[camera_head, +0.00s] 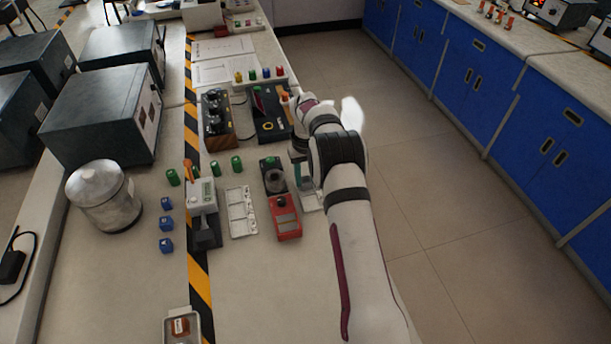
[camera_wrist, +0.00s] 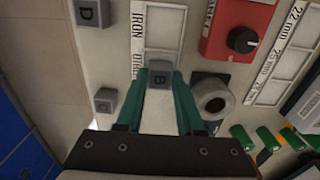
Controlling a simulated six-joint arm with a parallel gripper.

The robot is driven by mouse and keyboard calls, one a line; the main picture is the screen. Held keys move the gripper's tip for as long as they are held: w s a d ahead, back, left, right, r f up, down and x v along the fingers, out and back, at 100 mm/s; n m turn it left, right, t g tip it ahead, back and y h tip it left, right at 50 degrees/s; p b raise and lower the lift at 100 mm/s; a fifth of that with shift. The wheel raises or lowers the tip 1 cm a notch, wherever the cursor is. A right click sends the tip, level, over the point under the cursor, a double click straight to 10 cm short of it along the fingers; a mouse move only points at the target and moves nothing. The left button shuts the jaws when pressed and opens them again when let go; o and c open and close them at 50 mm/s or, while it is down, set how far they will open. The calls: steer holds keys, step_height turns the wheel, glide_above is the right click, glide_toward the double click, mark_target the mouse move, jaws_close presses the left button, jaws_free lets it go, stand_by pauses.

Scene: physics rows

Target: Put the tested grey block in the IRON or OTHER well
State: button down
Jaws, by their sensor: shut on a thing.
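My gripper (camera_wrist: 158,82) has teal fingers shut on a grey block (camera_wrist: 157,78) marked with a letter that looks like B. In the wrist view the block overlaps the lower edge of the white well tray (camera_wrist: 177,42), by the OTHER end. The IRON label (camera_wrist: 138,22) is further up the tray's left side. The block's height above the tray is hard to tell. In the head view my gripper (camera_head: 299,170) is largely hidden by my arm, and the tray (camera_head: 311,204) shows only in part.
Grey block D (camera_wrist: 90,13) and another grey block (camera_wrist: 105,100) lie left of the tray. A grey ring-topped cylinder (camera_wrist: 213,98) stands close right of the held block. A red box with a black knob (camera_wrist: 238,28) is beyond it. Green cylinders (camera_wrist: 268,138) stand further right.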

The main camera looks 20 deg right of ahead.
steer(key=shift+f, duration=0.35)
steer(key=shift+c, duration=0.7)
jaws_free()
steer(key=shift+r, duration=0.15)
steer(key=shift+r, duration=3.9)
